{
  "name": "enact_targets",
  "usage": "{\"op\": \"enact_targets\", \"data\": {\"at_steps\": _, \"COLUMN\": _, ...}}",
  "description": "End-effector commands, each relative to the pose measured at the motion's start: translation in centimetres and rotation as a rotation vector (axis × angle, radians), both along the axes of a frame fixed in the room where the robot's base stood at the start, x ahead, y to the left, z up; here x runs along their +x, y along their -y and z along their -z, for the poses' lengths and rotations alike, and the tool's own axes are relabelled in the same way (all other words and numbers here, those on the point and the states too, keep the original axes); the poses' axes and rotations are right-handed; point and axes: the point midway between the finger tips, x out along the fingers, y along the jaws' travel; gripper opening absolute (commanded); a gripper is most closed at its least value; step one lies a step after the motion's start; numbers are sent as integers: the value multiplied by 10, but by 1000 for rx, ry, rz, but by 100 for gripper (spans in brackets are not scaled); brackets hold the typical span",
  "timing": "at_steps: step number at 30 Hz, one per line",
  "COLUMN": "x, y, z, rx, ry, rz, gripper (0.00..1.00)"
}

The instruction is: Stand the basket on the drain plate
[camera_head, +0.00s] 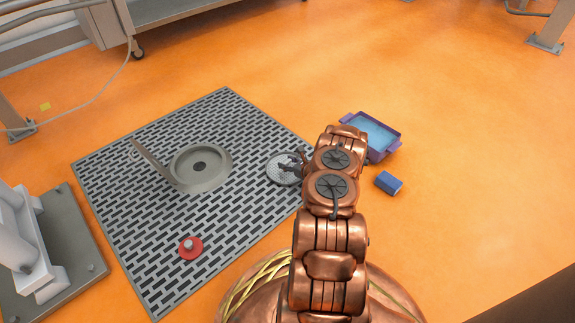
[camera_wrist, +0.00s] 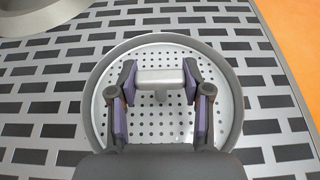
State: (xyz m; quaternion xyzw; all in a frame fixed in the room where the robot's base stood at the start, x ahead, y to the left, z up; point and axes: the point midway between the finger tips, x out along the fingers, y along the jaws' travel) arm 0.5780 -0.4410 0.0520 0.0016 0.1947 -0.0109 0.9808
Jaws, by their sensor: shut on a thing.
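The basket (camera_head: 280,173) is a round, shallow, light grey strainer with a perforated floor; it also shows in the wrist view (camera_wrist: 160,122). My gripper (camera_head: 298,160) is shut on the grey block-shaped handle in the basket's middle, with a purple-padded finger on each side in the wrist view (camera_wrist: 160,80). The basket looks level, over the right part of the grey slotted drain plate (camera_head: 125,225) on the floor. I cannot tell whether it touches the plate. My arm hides part of the plate's right corner.
A round grey drain ring (camera_head: 210,183) with its lid tilted up stands on the plate, left of the basket. A red disc with a knob (camera_head: 190,247) lies nearer. A purple tray with blue contents (camera_head: 383,153) and a blue block (camera_head: 388,183) are on the orange floor at right.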

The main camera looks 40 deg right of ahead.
Motion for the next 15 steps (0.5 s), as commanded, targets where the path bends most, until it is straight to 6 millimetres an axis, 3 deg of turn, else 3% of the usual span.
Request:
{"op": "enact_targets", "data": {"at_steps": 7, "x": 1, "y": -1, "z": 3, "rx": 0, "ry": 0, "rz": -1, "gripper": 6}}
{"op": "enact_targets", "data": {"at_steps": 8, "x": 0, "y": -1, "z": 3, "rx": 0, "ry": 0, "rz": -1, "gripper": 52}}
{"op": "enact_targets", "data": {"at_steps": 15, "x": 0, "y": -1, "z": 3, "rx": 0, "ry": 0, "rz": -1, "gripper": 74}}
